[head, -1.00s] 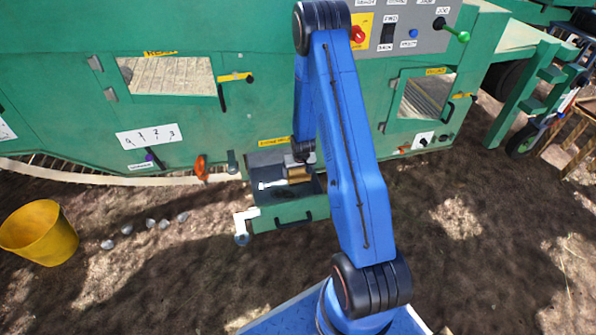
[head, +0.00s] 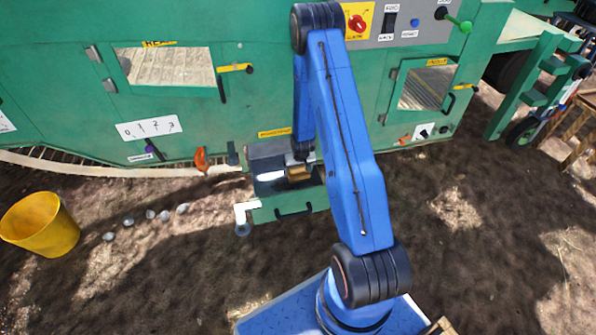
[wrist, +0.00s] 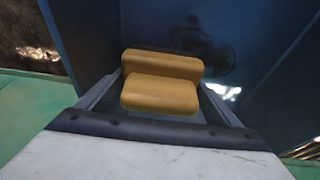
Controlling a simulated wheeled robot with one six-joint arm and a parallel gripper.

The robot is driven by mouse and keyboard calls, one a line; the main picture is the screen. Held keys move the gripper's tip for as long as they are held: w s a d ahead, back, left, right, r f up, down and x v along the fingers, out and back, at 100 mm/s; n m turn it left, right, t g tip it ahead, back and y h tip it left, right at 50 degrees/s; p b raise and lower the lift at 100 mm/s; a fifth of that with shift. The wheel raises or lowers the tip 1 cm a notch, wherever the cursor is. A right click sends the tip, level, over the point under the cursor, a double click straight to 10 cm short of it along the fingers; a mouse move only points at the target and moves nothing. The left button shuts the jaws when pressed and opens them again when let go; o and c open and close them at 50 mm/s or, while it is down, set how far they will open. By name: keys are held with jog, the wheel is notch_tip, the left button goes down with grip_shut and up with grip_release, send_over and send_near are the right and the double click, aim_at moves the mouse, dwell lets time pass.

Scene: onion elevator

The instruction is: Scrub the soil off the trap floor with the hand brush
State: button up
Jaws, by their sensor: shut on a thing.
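The trap is an open, dark, box-like recess with a green front (head: 290,207), low on the green machine in the head view. My gripper (head: 299,162) reaches down into it and is shut on the tan wooden hand brush (head: 298,173). In the wrist view the brush (wrist: 160,82) sits between the two fingers; its bristles are hidden. The trap floor (wrist: 228,62) looks dark blue-grey, with a darker smudge, perhaps soil (wrist: 203,58), right of the brush. A bright patch lies left of the brush in the head view. I cannot tell whether the brush touches the floor.
An orange lever (head: 201,160) is on the panel to the left. A yellow bucket (head: 40,226) and several small pale lumps (head: 151,214) are on the ground at left. Ground before the trap is clear.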

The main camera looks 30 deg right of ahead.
aim_at(300, 178)
dwell(0.4)
jog(key=shift+w+a, duration=0.25)
jog(key=shift+a, duration=0.6)
jog(key=shift+w+a, duration=0.25)
jog(key=shift+a, duration=0.6)
jog(key=shift+w+a+f, duration=0.15)
jog(key=shift+w+a, duration=0.35)
jog(key=shift+a, duration=1.25)
jog(key=shift+w+a+f, duration=0.1)
jog(key=shift+w+a, duration=0.4)
jog(key=shift+a, duration=1.25)
jog(key=shift+w+a+f, duration=0.15)
jog(key=shift+w+a, duration=0.35)
jog(key=shift+a, duration=1.25)
jog(key=shift+s+a+f, duration=0.15)
jog(key=shift+s+a, duration=0.05)
jog(key=shift+s, duration=0.7)
jog(key=shift+s+d+f, duration=0.15)
jog(key=shift+s+d, duration=0.35)
jog(key=shift+d, duration=1.25)
jog(key=shift+s+d+f, duration=0.15)
jog(key=shift+s+d, duration=0.35)
jog(key=shift+d, duration=1.2)
jog(key=shift+s+d+f, duration=0.15)
jog(key=shift+s+d, duration=0.35)
jog(key=shift+d, duration=1.25)
